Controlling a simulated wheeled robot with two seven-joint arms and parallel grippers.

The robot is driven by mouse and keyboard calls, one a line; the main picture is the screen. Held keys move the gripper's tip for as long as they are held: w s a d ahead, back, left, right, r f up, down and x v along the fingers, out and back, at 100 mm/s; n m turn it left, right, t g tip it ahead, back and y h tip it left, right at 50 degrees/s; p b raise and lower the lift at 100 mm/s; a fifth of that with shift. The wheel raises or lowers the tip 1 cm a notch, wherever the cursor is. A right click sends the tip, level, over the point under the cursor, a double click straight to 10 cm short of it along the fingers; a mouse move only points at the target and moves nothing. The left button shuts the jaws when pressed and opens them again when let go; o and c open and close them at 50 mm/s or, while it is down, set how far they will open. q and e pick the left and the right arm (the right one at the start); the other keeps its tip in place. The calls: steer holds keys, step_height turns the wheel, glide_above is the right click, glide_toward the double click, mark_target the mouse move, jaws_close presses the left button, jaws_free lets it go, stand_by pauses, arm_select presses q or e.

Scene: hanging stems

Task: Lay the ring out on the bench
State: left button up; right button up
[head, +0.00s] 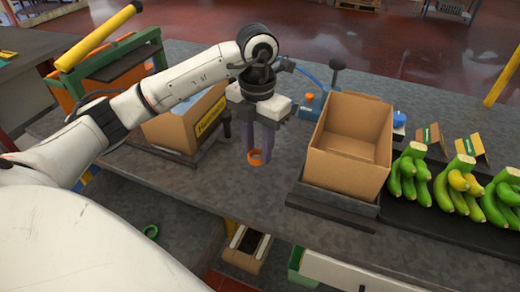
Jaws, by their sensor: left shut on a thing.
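My left gripper (257,154) points down above the dark grey bench (215,185). It is shut on a small orange ring (254,161) at its fingertips. The fingers cover part of the ring. I cannot tell for sure whether the ring touches the bench top. My right gripper is not in view.
An open, empty-looking cardboard box (347,150) stands right of the gripper, and another box (190,122) stands to its left. Green banana bunches (410,172) line the right side. A green ring (151,231) lies low on the left. The bench between the boxes is clear.

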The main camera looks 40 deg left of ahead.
mark_target(258, 173)
arm_select(q)
steer(key=shift+f, duration=2.55)
steer(key=o, duration=1)
step_height(258, 173, up, 12)
steer(key=shift+r, duration=0.2)
